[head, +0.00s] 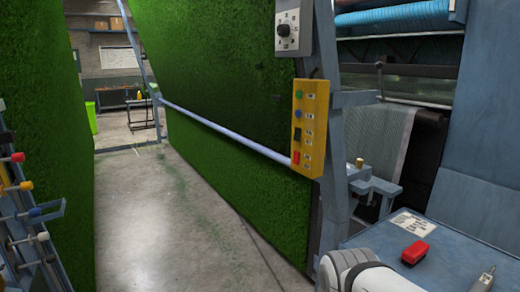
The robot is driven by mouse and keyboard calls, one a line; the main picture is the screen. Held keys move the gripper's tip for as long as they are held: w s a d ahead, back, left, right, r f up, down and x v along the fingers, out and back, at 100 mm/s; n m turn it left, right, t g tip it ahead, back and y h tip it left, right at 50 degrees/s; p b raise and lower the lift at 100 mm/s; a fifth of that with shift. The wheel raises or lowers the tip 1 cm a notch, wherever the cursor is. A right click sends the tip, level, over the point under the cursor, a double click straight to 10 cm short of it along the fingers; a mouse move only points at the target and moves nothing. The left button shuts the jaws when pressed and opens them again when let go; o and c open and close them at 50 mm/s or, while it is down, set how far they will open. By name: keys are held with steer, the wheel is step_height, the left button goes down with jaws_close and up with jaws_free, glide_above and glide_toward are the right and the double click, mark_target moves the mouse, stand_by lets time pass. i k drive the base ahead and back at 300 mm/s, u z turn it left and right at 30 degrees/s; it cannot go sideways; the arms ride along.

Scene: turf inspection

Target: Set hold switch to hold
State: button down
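A yellow control box (311,128) is fixed to the blue-grey post in the middle right. It carries a green button (299,94), a blue button (298,114), a black switch (297,134) and a red control (298,157), each beside a small label too small to read. Above it is a grey box (293,45) with a round black knob (283,31) and markings around it. I cannot tell which control is the hold switch or how it is set. A white rounded part of my arm shows at the bottom; my gripper is out of view.
A blue table (455,262) at lower right holds a red-topped object (414,252) and a paper label (410,223). Tall green turf (222,80) hangs behind a pale horizontal bar (225,132). A rack with coloured knobs (27,215) stands at left. Concrete floor (165,225) between is clear.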

mark_target(297, 154)
steer(key=u, duration=0.15)
steer(key=i, duration=1.15)
steer(key=u, duration=0.1)
